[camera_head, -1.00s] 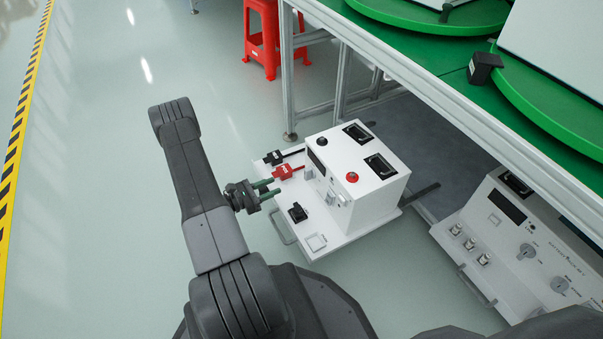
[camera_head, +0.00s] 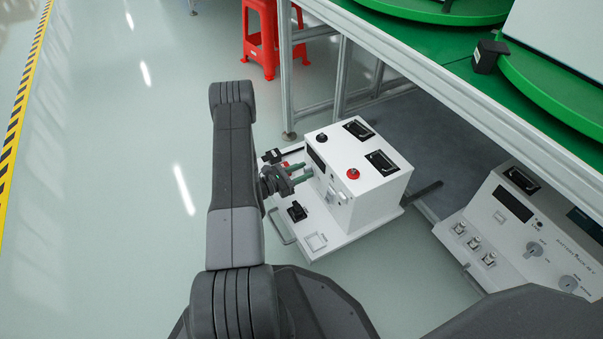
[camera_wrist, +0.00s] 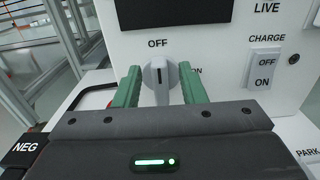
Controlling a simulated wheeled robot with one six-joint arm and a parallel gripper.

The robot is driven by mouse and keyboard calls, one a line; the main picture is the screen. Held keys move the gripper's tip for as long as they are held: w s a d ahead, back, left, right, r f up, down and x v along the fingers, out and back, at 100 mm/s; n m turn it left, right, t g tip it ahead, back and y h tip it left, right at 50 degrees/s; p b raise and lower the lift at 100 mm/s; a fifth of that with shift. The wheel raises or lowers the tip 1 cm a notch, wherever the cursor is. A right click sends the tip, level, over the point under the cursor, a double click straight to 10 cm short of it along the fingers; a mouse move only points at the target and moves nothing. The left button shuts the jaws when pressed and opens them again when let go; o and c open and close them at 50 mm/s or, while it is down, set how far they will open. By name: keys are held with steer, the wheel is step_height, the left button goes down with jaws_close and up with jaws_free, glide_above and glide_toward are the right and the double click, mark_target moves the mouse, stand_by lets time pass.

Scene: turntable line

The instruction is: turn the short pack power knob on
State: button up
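The short pack (camera_head: 378,207) is a white box on a low white base on the floor, at the centre of the head view. Its power knob (camera_wrist: 159,85) is grey with a dark line that stands upright, toward the OFF label (camera_wrist: 158,43). The ON label (camera_wrist: 197,71) is to the knob's right. My gripper (camera_head: 302,172) is at the pack's front face. In the wrist view its two green fingers (camera_wrist: 159,69) are open, one on each side of the knob, with narrow gaps visible. The knob's lower part is hidden by the gripper body.
A CHARGE switch (camera_wrist: 264,70) is right of the knob. A black NEG connector (camera_wrist: 26,148) is at lower left. A red button (camera_head: 353,174) is on the pack's top. Another white pack (camera_head: 505,225) stands right, and the green table (camera_head: 440,60) overhangs behind. Open floor lies left.

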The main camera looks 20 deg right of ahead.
jaws_close()
steer(key=shift+m, duration=0.3)
steer(key=m, duration=0.3)
steer(key=shift+s+f+m, duration=0.1)
steer(key=shift+s+m, duration=0.15)
steer(key=shift+m, duration=0.05)
steer(key=shift+s+f+m, duration=0.15)
steer(key=shift+f+m, duration=0.05)
steer(key=shift+m, duration=2.05)
steer(key=shift+s+f+m, duration=0.15)
steer(key=shift+f+m, duration=0.1)
steer(key=shift+m, duration=2.05)
steer(key=shift+s+f+m, duration=0.15)
steer(key=shift+f+m, duration=0.05)
steer(key=shift+m, duration=2.05)
